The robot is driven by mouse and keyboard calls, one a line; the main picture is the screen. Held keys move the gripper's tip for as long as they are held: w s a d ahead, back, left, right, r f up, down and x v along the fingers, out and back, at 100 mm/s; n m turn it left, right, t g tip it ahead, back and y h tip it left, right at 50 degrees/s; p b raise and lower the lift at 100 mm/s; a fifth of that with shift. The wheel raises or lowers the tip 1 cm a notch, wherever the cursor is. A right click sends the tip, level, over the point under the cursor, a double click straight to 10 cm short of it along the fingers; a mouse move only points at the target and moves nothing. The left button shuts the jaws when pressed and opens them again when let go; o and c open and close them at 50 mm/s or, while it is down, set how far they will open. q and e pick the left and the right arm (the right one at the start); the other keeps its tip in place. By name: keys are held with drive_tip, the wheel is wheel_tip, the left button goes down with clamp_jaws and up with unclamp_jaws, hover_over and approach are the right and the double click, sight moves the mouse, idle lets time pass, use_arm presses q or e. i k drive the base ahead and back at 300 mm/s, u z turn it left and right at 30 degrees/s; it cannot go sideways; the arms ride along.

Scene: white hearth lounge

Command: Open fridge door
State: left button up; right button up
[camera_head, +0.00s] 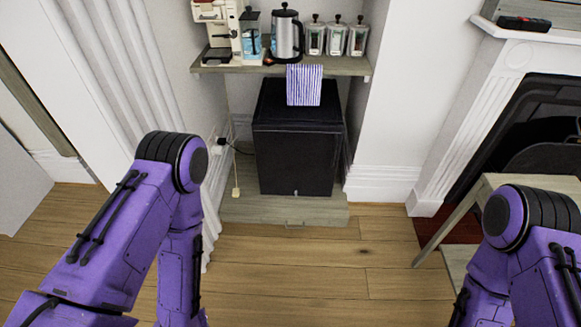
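A small black fridge (295,155) stands in the alcove at the top centre of the head view, on a low wooden plinth (285,207). Its front door looks shut. A small light mark shows at the bottom of the door; I cannot make out a handle. My two purple arms come in from the left and right at the bottom of the view, both well short of the fridge. Both forearms point down and out of the frame, so neither gripper shows.
A shelf (240,68) above the fridge holds a coffee machine (219,30), a kettle (286,38) and several jars. A wooden table (460,205) and a fireplace are at right. The floor (310,255) ahead is clear.

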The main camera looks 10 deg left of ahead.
sight(303, 157)
drive_tip(key=z, duration=0.65)
drive_tip(key=i, duration=1.1)
drive_tip(key=u, duration=0.45)
